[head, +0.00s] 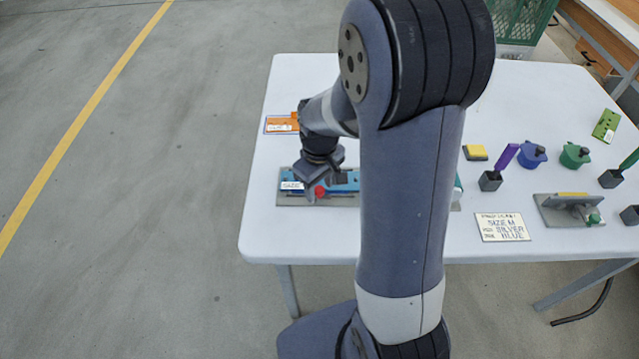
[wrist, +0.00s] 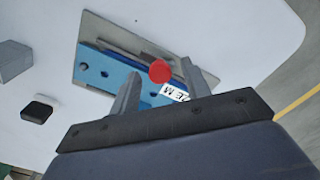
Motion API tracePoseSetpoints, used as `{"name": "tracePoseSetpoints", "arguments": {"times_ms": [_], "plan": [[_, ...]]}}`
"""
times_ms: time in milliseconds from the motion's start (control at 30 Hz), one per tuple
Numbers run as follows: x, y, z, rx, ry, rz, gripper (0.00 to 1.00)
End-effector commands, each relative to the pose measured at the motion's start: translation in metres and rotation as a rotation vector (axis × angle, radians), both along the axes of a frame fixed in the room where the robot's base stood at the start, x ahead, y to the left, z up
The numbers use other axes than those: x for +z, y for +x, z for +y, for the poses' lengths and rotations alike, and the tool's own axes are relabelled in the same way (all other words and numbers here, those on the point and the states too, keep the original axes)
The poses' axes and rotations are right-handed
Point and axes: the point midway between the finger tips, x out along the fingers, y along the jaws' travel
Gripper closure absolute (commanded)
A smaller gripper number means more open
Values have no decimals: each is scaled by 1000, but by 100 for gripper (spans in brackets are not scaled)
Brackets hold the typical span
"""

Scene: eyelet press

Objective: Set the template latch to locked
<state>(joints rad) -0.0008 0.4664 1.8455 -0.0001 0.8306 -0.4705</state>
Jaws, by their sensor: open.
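The template is a blue bar (wrist: 101,75) with holes and a white size label; it lies on a grey plate (wrist: 92,32). In the head view the blue template (head: 346,183) is partly hidden by my arm. A red round knob, which looks like the latch (wrist: 159,71), stands at the label end of the template. It also shows in the head view (head: 320,191). My gripper (wrist: 166,83) is open above the plate, one finger on either side of the red knob in the wrist view. I cannot tell whether a finger touches it, or the latch's setting.
An orange template (head: 281,124) lies behind. To the right are a yellow-topped block (head: 475,152), blue pot (head: 532,155), green pot (head: 574,155), purple-handled tool (head: 500,166), a card (head: 502,227) reading size M, silver, blue, and a grey fixture (head: 569,211). The table's left front is clear.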

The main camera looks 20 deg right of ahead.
Motion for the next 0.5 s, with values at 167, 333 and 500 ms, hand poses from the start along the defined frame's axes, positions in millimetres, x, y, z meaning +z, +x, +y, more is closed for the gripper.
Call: {"name": "tracePoseSetpoints", "arguments": {"times_ms": [167, 333, 500], "plan": [[0, 0, 0, 0, 0, 0, 55], [0, 0, 0, 0, 0, -1, 64], [0, 0, 0, 0, 0, -1, 78]]}}
